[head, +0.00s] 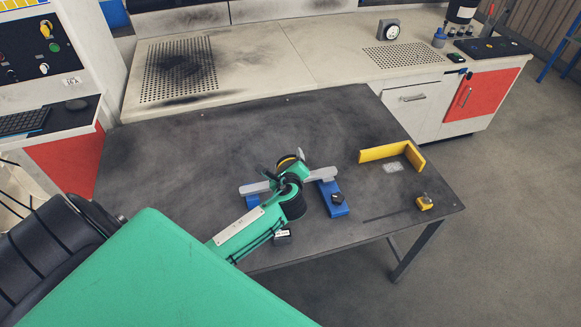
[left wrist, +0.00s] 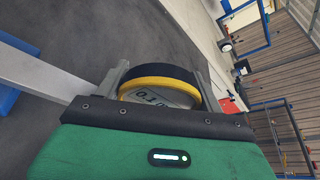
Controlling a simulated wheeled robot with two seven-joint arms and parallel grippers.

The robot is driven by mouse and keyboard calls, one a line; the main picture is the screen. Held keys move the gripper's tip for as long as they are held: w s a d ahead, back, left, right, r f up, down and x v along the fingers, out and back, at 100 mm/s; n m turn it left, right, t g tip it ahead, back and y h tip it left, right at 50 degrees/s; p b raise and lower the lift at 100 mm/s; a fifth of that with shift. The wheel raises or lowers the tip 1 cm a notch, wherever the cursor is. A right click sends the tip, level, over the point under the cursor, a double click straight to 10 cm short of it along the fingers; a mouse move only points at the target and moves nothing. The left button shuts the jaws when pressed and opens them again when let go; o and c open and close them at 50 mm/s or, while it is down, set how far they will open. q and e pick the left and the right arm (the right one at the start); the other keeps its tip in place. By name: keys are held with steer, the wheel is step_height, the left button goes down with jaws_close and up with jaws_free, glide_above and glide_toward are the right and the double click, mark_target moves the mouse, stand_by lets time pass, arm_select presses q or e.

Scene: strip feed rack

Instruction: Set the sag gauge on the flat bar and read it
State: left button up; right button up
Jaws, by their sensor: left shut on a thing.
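The grey flat bar (head: 322,173) spans two blue supports (head: 333,199) on the dark table. Its left end shows too, while my left gripper hides its middle. My left gripper (head: 289,161) is over the bar's middle, shut on the sag gauge (head: 287,158). In the left wrist view, the gauge (left wrist: 158,92) is a round dial with a yellow rim and black band between the fingers (left wrist: 163,80). Its face is partly hidden, with "0.1" showing; no needle reading is visible. The bar (left wrist: 40,75) runs in from the left there. I cannot tell whether gauge and bar touch.
A yellow angled stop (head: 390,152) and a small yellow block (head: 424,203) are on the table's right side. The table's back left is clear. A pale bench (head: 270,55) stands behind.

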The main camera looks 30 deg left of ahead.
steer(key=shift+a+r, duration=0.1)
steer(key=shift+a, duration=0.05)
arm_select(q)
steer(key=o, duration=1.2)
steer(key=shift+s, duration=0.1)
steer(key=b+v, duration=0.1)
steer(key=v, duration=1.2)
steer(key=shift+s+d+r, duration=0.2)
steer(key=shift+d, duration=0.05)
arm_select(e)
steer(key=shift+w+f, duration=0.45)
steer(key=shift+w, duration=0.25)
steer(key=shift+s, duration=0.15)
